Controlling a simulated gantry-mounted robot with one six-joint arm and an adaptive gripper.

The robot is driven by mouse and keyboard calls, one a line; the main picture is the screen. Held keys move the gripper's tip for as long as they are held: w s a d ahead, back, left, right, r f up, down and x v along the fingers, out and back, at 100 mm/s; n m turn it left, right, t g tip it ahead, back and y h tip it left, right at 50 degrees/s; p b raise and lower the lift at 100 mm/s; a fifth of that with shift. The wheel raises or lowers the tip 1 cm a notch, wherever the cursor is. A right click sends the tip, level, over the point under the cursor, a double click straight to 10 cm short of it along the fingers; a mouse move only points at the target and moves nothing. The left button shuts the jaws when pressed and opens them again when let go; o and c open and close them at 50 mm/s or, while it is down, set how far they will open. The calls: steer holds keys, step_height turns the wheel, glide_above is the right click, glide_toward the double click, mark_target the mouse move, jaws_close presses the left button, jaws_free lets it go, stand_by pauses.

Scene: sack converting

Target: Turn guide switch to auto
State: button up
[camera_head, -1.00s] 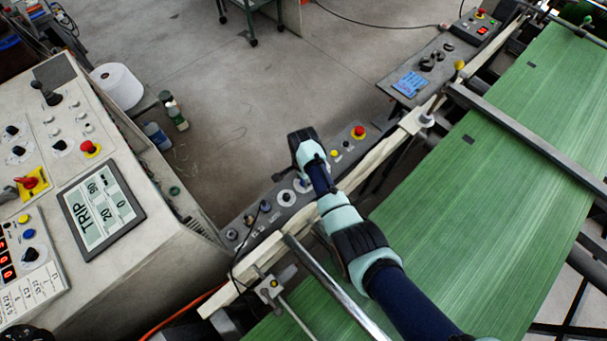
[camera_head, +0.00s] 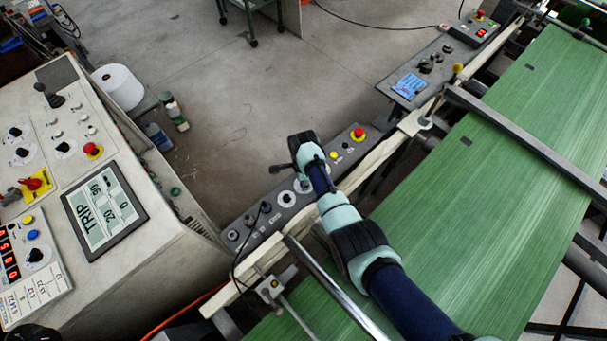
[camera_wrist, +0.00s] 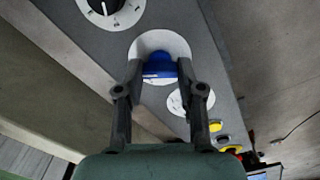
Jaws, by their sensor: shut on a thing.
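A blue knob (camera_wrist: 160,66) sits on a round white plate on a grey control panel in the wrist view. I take it for the guide switch, but its markings are too small to read. My gripper (camera_wrist: 160,72) is shut on the knob, one finger on each side. In the head view my wrist hangs over the grey panel (camera_head: 263,222) beside the machine rail, and it hides the fingertips and the knob.
A black dial (camera_wrist: 103,6) and a white plate (camera_wrist: 199,100) lie close to the knob. A red emergency button (camera_head: 358,133) and yellow buttons are farther along the panel. The pale rail (camera_head: 372,160) and green web (camera_head: 470,200) lie to the right.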

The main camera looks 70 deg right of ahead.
steer(key=o, duration=1.1)
steer(key=shift+o, duration=0.2)
steer(key=shift+r, duration=0.1)
step_height(320, 180, up, 12)
